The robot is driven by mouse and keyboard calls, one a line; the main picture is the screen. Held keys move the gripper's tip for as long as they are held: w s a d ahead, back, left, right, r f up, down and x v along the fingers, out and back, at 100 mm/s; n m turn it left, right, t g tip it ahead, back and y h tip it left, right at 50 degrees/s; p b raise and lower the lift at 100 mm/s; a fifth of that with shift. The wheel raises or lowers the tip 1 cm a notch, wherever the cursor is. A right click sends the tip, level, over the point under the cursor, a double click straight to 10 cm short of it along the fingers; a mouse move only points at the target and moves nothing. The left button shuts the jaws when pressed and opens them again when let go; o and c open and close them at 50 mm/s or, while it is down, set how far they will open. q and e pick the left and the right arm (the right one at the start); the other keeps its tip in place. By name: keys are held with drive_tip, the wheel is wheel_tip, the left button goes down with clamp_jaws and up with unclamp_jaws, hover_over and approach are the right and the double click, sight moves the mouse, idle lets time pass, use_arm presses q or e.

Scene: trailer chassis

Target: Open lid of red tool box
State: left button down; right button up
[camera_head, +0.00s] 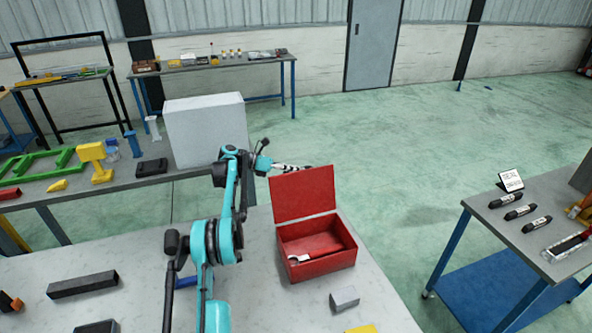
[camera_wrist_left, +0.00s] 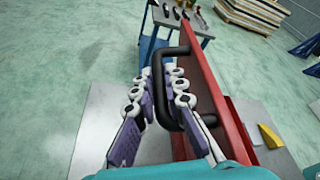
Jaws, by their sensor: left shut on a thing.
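The red tool box (camera_head: 320,268) stands on the grey table in the head view. Its red lid (camera_head: 303,192) is raised to about upright at the back, and the box interior is exposed. My left gripper (camera_head: 292,167) is behind the lid's top edge, partly hidden by it. In the left wrist view, the fingers of my left gripper (camera_wrist_left: 160,78) are closed around the black handle (camera_wrist_left: 158,93) on the red lid (camera_wrist_left: 207,85). My right gripper is not in view.
A large pale box (camera_head: 205,130) stands on another bench behind my left arm. A blue-framed cart (camera_head: 500,280) is at right, with clear floor between.

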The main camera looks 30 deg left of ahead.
use_arm(q)
drive_tip(key=shift+s+d+f, duration=0.1)
drive_tip(key=shift+f, duration=0.2)
drive_tip(key=c, duration=1.6)
unclamp_jaws()
drive_tip(key=shift+o, duration=0.2)
drive_tip(key=shift+s, duration=0.1)
drive_tip(key=shift+s+a+r, duration=0.15)
drive_tip(key=shift+a, duration=0.2)
drive_tip(key=v, duration=1.1)
drive_tip(key=shift+r, duration=0.35)
drive_tip(key=shift+s+a, duration=0.1)
drive_tip(key=shift+s, duration=0.05)
